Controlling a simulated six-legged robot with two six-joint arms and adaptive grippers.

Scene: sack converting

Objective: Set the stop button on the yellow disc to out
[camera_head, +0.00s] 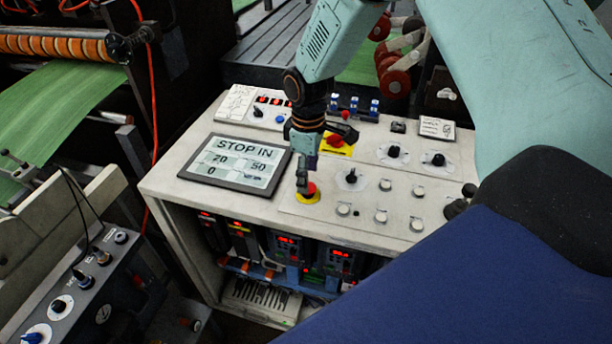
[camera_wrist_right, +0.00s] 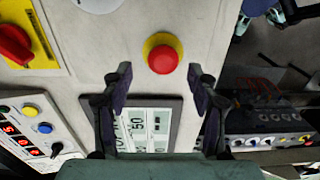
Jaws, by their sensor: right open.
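The stop button is a red mushroom head (camera_head: 310,188) on a round yellow disc (camera_head: 307,198) at the front edge of the white console. In the right wrist view the red button (camera_wrist_right: 162,60) sits on its yellow disc (camera_wrist_right: 150,42), just beyond the fingertips. My right gripper (camera_head: 303,184) points down at the button and partly hides it. In its wrist view the gripper (camera_wrist_right: 160,76) is open and empty, one finger to each side below the button. I cannot tell any contact. The display (camera_head: 238,162) reads "STOP IN". My left gripper is not in view.
A red rotary handle on a yellow plate (camera_head: 343,150) stands behind my right gripper. Black knobs (camera_head: 351,177) and several pale buttons (camera_head: 343,209) lie to its right. A grey control box (camera_head: 75,290) stands at the lower left. Bare console surface (camera_head: 180,187) lies left of the display.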

